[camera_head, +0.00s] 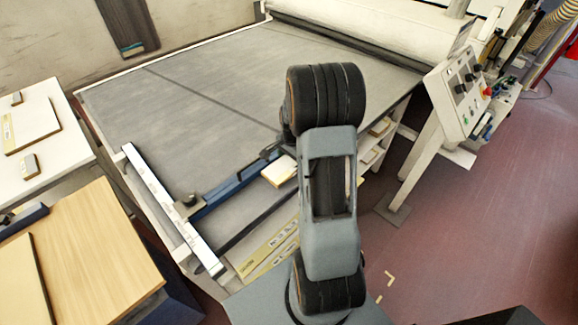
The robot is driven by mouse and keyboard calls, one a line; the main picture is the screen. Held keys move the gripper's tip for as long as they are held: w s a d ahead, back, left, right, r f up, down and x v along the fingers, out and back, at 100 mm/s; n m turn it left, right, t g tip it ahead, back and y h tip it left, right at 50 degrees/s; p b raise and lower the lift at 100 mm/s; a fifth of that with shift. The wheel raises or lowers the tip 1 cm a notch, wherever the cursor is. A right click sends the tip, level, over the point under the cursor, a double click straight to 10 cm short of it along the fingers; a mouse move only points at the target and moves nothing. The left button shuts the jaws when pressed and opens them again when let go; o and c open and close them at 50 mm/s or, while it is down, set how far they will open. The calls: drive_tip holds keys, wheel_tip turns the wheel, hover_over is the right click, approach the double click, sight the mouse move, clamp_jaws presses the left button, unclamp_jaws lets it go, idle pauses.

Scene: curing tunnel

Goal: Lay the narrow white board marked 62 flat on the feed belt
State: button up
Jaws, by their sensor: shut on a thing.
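A small white board (279,171) with a pale yellow edge shows just left of my arm, over the near part of the grey feed belt (215,95). Its right end is hidden behind my arm, and no number on it can be read. My gripper (284,147) is mostly hidden behind my wrist. Only a dark part of it shows at the board's far side, and it is shut on the board. The board looks about level. I cannot tell whether it touches the belt.
A blue rail (225,189) crosses the belt's near end beside the board. A white roller housing (375,38) closes the far end. A control panel (465,85) stands right. Shelves with boards (380,127) sit under the belt's right side. Tables with boards (75,255) stand left.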

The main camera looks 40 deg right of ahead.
sight(289, 168)
drive_tip(key=shift+w+a+f, duration=0.1)
drive_tip(key=shift+a+f, duration=0.25)
drive_tip(key=shift+f, duration=0.05)
drive_tip(key=shift+w+a+f+p, duration=0.1)
drive_tip(key=shift+f+p, duration=0.1)
drive_tip(key=shift+f, duration=0.7)
drive_tip(key=shift+a+f+p, duration=0.1)
drive_tip(key=shift+f+p, duration=0.05)
drive_tip(key=shift+f, duration=0.75)
drive_tip(key=shift+f, duration=0.2)
drive_tip(key=o, duration=0.8)
drive_tip(key=shift+r, duration=0.15)
